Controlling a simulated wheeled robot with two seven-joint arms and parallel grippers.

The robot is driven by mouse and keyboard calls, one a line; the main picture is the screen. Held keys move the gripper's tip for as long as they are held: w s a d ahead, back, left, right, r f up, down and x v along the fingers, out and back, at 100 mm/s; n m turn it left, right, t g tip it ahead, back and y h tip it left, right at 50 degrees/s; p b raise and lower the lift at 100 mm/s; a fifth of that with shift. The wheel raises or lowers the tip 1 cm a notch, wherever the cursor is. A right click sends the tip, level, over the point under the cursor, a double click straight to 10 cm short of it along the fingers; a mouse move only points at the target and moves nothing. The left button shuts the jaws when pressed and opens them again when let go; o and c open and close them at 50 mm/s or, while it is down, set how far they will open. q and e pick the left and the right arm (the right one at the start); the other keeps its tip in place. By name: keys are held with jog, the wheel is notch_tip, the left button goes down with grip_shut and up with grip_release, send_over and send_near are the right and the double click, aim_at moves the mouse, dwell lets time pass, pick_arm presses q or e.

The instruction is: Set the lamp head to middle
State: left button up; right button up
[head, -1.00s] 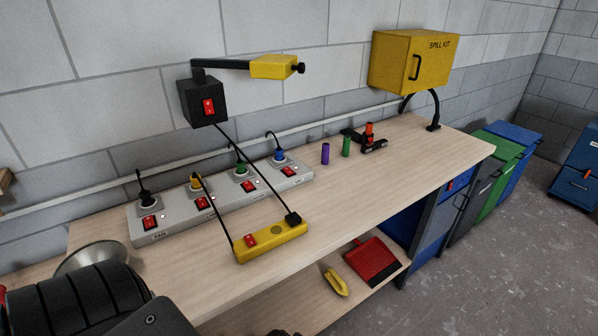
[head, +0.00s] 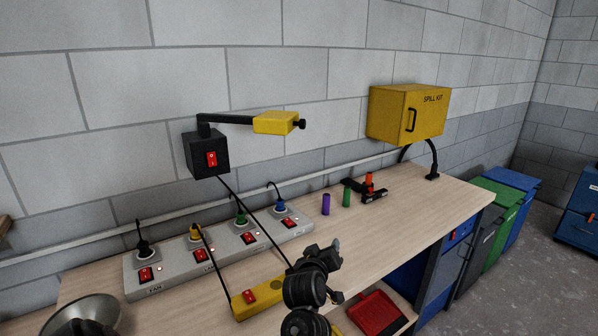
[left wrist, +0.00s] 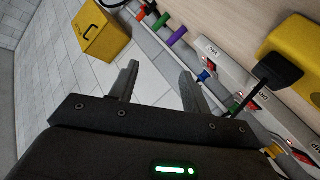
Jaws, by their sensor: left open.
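The lamp is on the block wall at upper left in the head view. Its black box with a red switch (head: 208,155) carries a thin black arm reaching right to the yellow lamp head (head: 275,122), which has a black knob (head: 299,124) at its right end. My left gripper (head: 336,247) is over the bench's front edge, below and right of the lamp head and apart from it. In the left wrist view its two fingers (left wrist: 160,88) are spread with nothing between them. The lamp does not show there. My right gripper is not in view.
A yellow power strip (head: 245,302) is partly behind my left arm. A grey socket strip (head: 170,273) with plugs runs along the wall. Purple (head: 326,204) and green (head: 347,196) cylinders stand further right. The yellow spill kit box (head: 408,114) is on the wall at right.

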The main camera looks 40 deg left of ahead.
pick_arm(q)
jog(key=w+a+r+n+y, duration=0.2)
jog(key=r+n+y, duration=0.15)
jog(key=r, duration=0.25)
jog(key=w+a+r+n+g+y, duration=0.1)
jog(key=w+a+r+n+y, duration=0.15)
jog(key=r+n, duration=0.2)
jog(key=w+a+r+n+y, duration=0.2)
jog(key=w+r+n, duration=0.1)
jog(key=r, duration=0.3)
jog(key=n+g+y, duration=0.3)
jog(key=n+g, duration=0.4)
jog(key=n, duration=0.2)
send_near(304, 124)
jog(key=x, duration=0.3)
jog(key=p+x, duration=0.4)
jog(key=x, duration=0.4)
jog(key=shift+w+a+p, duration=0.2)
jog(key=shift+a+p, duration=0.1)
jog(key=shift+p, duration=0.1)
jog(key=shift+w+a+f, duration=0.15)
jog(key=shift+w+a, duration=0.15)
jog(key=shift+a, duration=0.3)
jog(key=shift+c, duration=0.2)
